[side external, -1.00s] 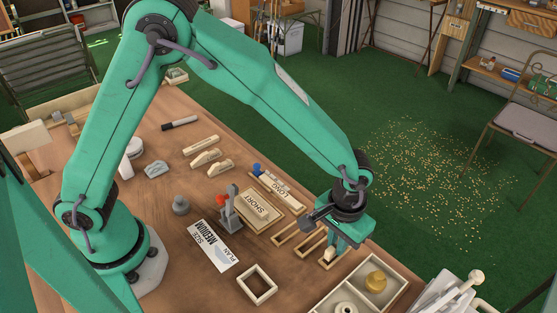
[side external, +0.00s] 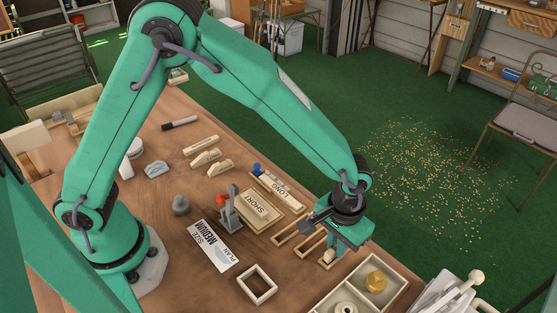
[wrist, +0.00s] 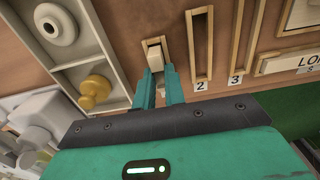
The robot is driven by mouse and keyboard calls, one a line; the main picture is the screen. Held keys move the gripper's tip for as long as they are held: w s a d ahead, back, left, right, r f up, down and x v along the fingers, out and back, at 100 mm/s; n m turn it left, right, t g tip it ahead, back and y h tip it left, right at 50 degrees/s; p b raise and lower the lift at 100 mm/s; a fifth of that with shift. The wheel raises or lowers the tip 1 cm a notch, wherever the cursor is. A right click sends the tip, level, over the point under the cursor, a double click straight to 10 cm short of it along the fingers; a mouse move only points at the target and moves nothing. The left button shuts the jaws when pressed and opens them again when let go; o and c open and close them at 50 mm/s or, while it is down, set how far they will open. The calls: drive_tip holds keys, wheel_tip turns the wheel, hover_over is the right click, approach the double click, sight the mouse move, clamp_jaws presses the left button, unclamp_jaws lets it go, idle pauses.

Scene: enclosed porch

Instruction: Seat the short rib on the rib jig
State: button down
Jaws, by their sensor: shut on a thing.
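My gripper (wrist: 159,82) is shut on a pale wooden piece (wrist: 155,58), low at the leftmost slot frame (wrist: 143,75) in the wrist view. The piece also shows under the jaws in the side view (side external: 327,257). Its full length is hidden, so I cannot tell which rib it is. The jig board marked SHORT (side external: 259,208) lies left of my gripper, with a grey and red toggle clamp (side external: 229,208) beside it. A board marked LONG (side external: 279,188) lies behind it. Several pale wooden pieces (side external: 206,157) lie farther back on the table.
Slot frames 2 (wrist: 200,45) and 3 (wrist: 246,40) look empty. A divided tray (side external: 340,291) with a brass knob (side external: 376,281) stands near the front. A card reading SIZE MEDIUM (side external: 213,246) and an empty square frame (side external: 257,284) lie left of it.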

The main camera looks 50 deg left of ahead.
drive_tip(key=shift+f, duration=0.45)
idle(0.4)
drive_tip(key=c, duration=0.7)
unclamp_jaws()
drive_tip(key=shift+c, duration=0.2)
drive_tip(key=shift+r, duration=0.25)
drive_tip(key=shift+r, duration=3.2)
drive_tip(key=shift+r, duration=0.15)
wheel_tip(320, 180, up, 8)
drive_tip(key=shift+f, duration=0.2)
